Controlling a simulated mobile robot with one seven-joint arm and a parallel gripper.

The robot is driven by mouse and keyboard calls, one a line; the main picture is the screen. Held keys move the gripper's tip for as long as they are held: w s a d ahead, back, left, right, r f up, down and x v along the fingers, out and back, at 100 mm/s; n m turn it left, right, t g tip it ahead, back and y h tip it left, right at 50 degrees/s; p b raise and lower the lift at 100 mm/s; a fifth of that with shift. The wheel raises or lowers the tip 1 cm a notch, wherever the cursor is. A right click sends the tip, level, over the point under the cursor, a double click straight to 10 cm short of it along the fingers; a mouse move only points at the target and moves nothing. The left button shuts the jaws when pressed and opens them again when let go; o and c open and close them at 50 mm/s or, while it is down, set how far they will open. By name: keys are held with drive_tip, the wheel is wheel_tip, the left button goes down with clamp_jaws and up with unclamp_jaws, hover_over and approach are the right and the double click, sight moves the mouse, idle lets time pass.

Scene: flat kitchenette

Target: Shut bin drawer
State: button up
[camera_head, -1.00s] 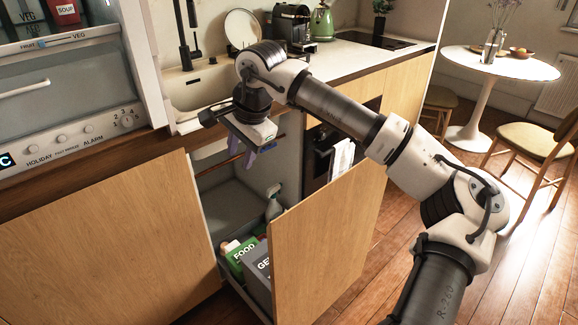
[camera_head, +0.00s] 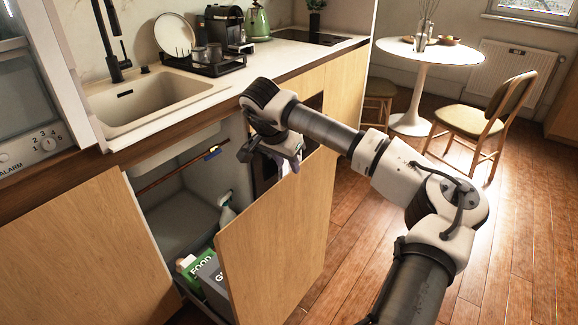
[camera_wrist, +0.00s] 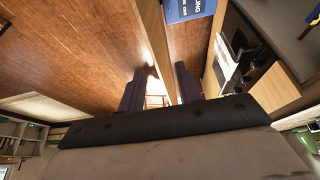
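The bin drawer (camera_head: 272,245) is pulled out under the sink, with its tall wooden front standing away from the cabinet. A green FOOD box (camera_head: 200,268) and a grey box (camera_head: 214,277) are inside it. My gripper (camera_head: 288,163) is at the top edge of the drawer front, towards its far end, pointing down; the arm partly hides it. In the wrist view my gripper's two dark fingers (camera_wrist: 160,85) are apart, and the drawer front (camera_wrist: 153,30) runs towards the gap between them. I cannot tell whether they touch it.
A spray bottle (camera_head: 227,212) stands in the cabinet behind the drawer. A blue box (camera_wrist: 190,9) shows beside the drawer front in the wrist view. The sink (camera_head: 150,105) and counter are above. A chair (camera_head: 490,125) and round table (camera_head: 430,50) stand beyond clear wooden floor.

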sight(291, 172)
drive_tip(key=shift+x, duration=1.55)
clamp_jaws()
